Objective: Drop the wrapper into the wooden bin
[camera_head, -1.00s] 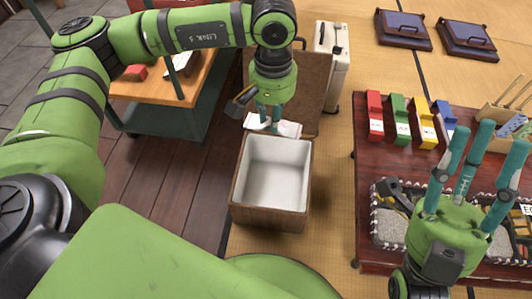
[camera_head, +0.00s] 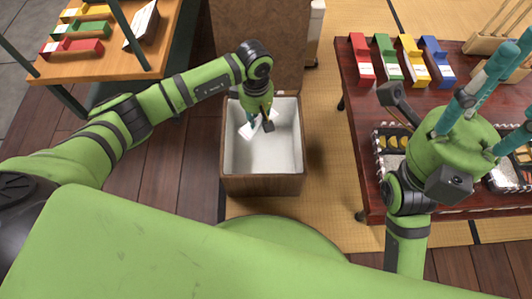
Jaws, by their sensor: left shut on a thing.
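The wooden bin (camera_head: 262,185) stands on the floor in the middle, with white inner walls and its brown lid (camera_head: 257,40) raised at the back. My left gripper (camera_head: 261,121) points down over the bin's opening, toward its back half. It is shut on the white wrapper (camera_head: 246,131), which shows as pale pieces around the fingers and is partly hidden by them. I cannot tell how far below the rim the wrapper hangs. My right gripper (camera_head: 490,92) is at the right over the dark red table, its fingers spread and empty.
The dark red table (camera_head: 372,190) at right carries red, green, yellow and blue boxes (camera_head: 410,62) and filled lunch trays (camera_head: 390,150). An orange-topped cart (camera_head: 95,68) stands back left. Tatami and wood floor beside the bin are clear.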

